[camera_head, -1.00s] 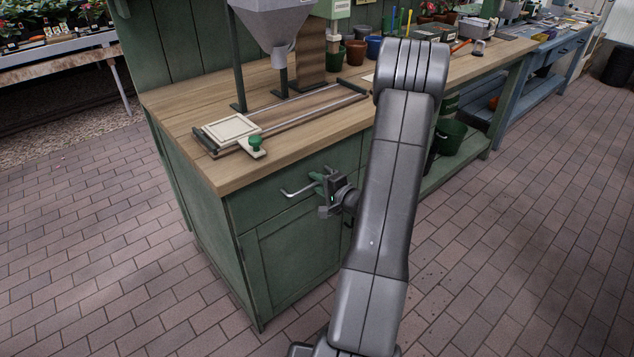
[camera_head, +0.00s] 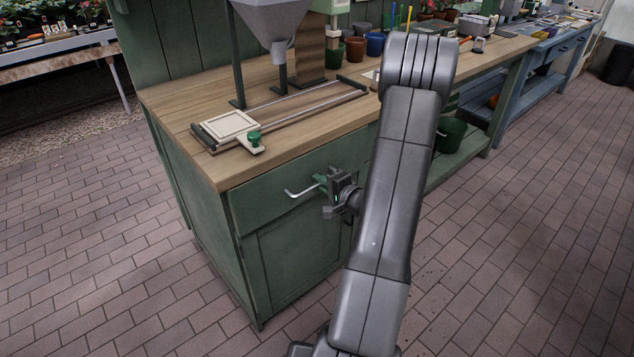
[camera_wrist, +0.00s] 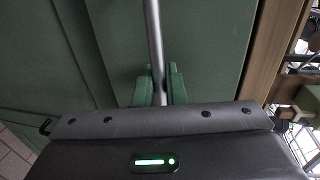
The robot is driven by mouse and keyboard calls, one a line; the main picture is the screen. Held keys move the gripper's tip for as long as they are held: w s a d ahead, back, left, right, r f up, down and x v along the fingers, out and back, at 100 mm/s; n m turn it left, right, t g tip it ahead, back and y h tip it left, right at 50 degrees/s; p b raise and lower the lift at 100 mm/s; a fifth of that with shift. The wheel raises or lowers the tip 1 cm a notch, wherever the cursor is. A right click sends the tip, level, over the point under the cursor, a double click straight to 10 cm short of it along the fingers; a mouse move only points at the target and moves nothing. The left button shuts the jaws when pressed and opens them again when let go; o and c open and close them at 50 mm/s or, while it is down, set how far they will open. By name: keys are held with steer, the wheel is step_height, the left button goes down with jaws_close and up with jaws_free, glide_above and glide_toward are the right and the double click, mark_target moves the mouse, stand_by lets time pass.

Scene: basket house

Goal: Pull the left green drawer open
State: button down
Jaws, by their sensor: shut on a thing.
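The left green drawer (camera_head: 262,208) is in the cabinet under the near-left end of the wooden worktop. Its front seems to stand slightly out from the cabinet, but the gap is small. Its silver bar handle (camera_head: 299,191) runs across the front. My gripper (camera_head: 322,182) is shut on the handle toward its right end. In the wrist view, the green fingers of my gripper (camera_wrist: 161,88) sit on both sides of the handle bar (camera_wrist: 153,35), with the green drawer front behind. My arm hides the drawer's right side in the head view.
A green cabinet door (camera_head: 292,262) is below the drawer. The worktop (camera_head: 310,130) carries a grey hopper (camera_head: 272,22), a rail frame with a pale plate (camera_head: 230,127), and pots. A green bucket (camera_head: 451,134) is on the low shelf. The brick floor in front is clear.

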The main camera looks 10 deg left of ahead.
steer(key=f+b+v, duration=0.2)
steer(key=b+v, duration=0.1)
steer(key=v, duration=0.7)
steer(key=f+b+v, duration=0.2)
steer(key=b+v, duration=0.1)
steer(key=v, duration=0.8)
steer(key=d+f+b+v, duration=0.1)
steer(key=f+b+v, duration=0.1)
steer(key=v, duration=0.8)
steer(key=shift+s+d+f+b, duration=0.35)
steer(key=shift+s+b, duration=0.25)
steer(key=shift+b, duration=0.2)
steer(key=c, duration=1.6)
jaws_free()
steer(key=shift+c, duration=0.2)
steer(key=p+v, duration=0.2)
steer(key=v, duration=1.1)
steer(key=shift+s+d, duration=0.2)
steer(key=shift+d, duration=0.15)
steer(key=shift+w+a, duration=0.1)
steer(key=b+x, duration=0.2)
steer(key=x, duration=1.1)
steer(key=shift+w+a, duration=0.15)
steer(key=shift+a, duration=0.15)
